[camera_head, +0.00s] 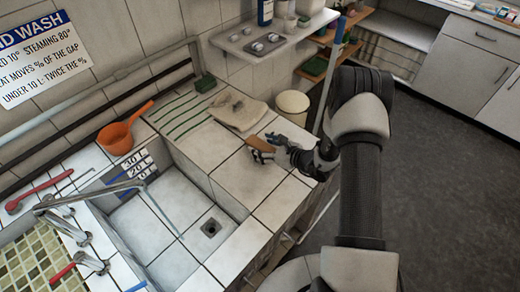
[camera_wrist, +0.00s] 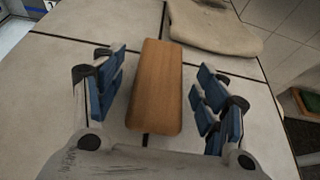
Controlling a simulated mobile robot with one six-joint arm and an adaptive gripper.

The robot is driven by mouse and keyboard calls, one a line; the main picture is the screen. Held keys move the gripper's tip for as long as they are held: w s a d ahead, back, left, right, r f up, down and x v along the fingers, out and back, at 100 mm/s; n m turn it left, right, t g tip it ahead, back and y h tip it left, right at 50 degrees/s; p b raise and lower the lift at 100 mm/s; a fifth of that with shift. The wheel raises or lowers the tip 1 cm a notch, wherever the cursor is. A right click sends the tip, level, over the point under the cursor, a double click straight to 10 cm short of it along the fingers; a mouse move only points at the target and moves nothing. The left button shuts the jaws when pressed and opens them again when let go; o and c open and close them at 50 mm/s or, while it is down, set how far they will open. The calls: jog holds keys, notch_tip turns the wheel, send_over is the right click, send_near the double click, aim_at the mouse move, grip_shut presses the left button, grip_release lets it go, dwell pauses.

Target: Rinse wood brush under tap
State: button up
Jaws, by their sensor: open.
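The wood brush (camera_head: 261,145) lies on the tiled counter to the right of the sink. In the wrist view its plain brown wooden back (camera_wrist: 157,85) lies between my gripper's blue-padded fingers, with a gap on each side; its underside is hidden. My gripper (camera_head: 272,154) is open around the brush, low over the tiles; it fills the lower part of the wrist view (camera_wrist: 160,95). The tap (camera_head: 100,200) reaches over the tiled sink (camera_head: 180,225), and a thin stream of water seems to fall from its spout.
An orange dipper (camera_head: 118,137) stands on the counter behind the sink. A beige cloth (camera_head: 238,110) lies just beyond the brush.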

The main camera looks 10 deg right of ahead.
aim_at(263, 147)
jog(key=c, duration=1.3)
jog(key=shift+w, duration=0.1)
notch_tip(263, 147, up, 20)
jog(key=p, duration=0.5)
jog(key=s+n+g+y, duration=0.1)
jog(key=s, duration=0.3)
jog(key=s+n+g+y, duration=0.1)
jog(key=s, duration=0.3)
jog(key=s+f+n+y+b, duration=0.1)
jog(key=s, duration=0.2)
jog(key=shift+s+a+n+g, duration=0.3)
jog(key=shift+s+a+g, duration=0.1)
jog(key=shift+s+a, duration=0.1)
